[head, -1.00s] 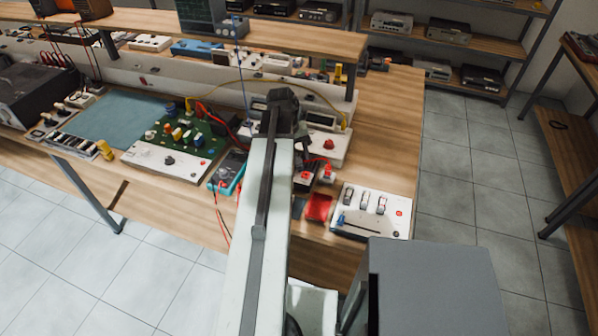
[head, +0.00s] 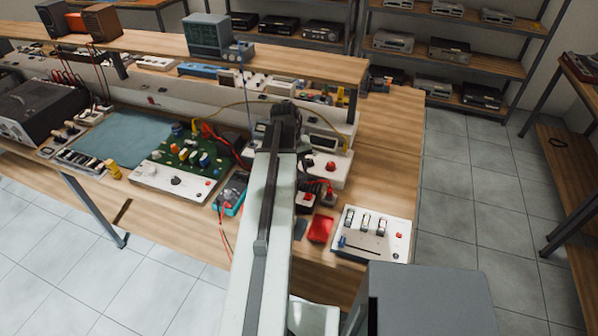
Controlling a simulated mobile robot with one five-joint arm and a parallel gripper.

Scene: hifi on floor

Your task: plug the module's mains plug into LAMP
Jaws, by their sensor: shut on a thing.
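My gripper (head: 311,182) is partly hidden behind my own arm, low over the right part of the bench. It seems shut on a small dark thing, probably the mains plug, too small and covered to make out clearly. A red lead shows close by it. A white module with a red knob (head: 331,168) stands just behind the gripper. A white panel with several dark-and-light fittings (head: 371,236) lies at the front right corner. No LAMP label is readable, and I cannot tell which socket it marks.
A red box (head: 320,229) lies left of the white panel. A teal meter (head: 231,194) and a green circuit board (head: 189,157) are left of my arm. A raised shelf (head: 290,58) runs along the back. The bench's right strip (head: 396,140) is clear.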

